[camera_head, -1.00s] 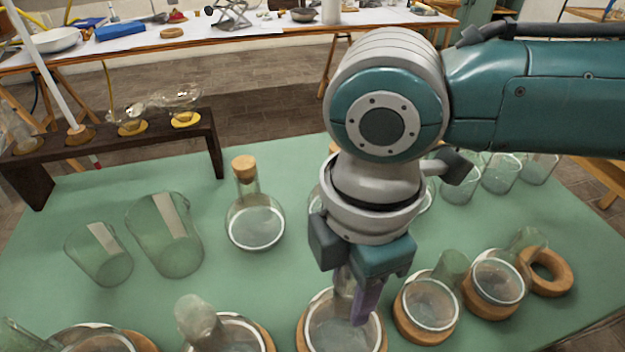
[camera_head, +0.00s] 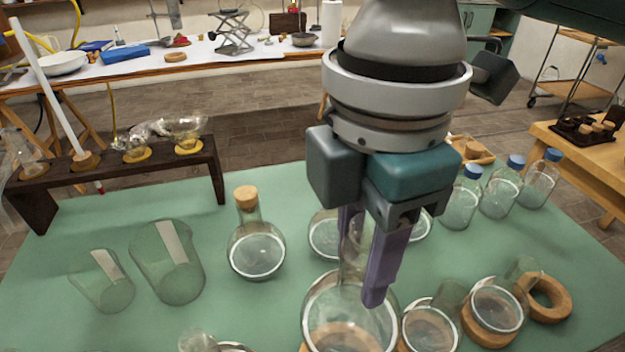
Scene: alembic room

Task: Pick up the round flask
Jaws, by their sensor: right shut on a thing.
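A clear round flask (camera_head: 318,305) is at the bottom centre, its neck upright between the purple fingers of my right gripper (camera_head: 362,255). The gripper points down and is shut on the neck, which one finger partly covers. The flask's round body hangs over a wooden ring (camera_head: 345,340), which shows through the glass. The flask looks slightly raised; the exact gap below it cannot be told. My left gripper does not show.
A corked flask (camera_head: 257,250) and two beakers (camera_head: 167,262) stand at left on the green tabletop (camera_head: 60,300). Blue-capped bottles (camera_head: 461,203) stand at the right back. A dark rack (camera_head: 110,175) is at far left.

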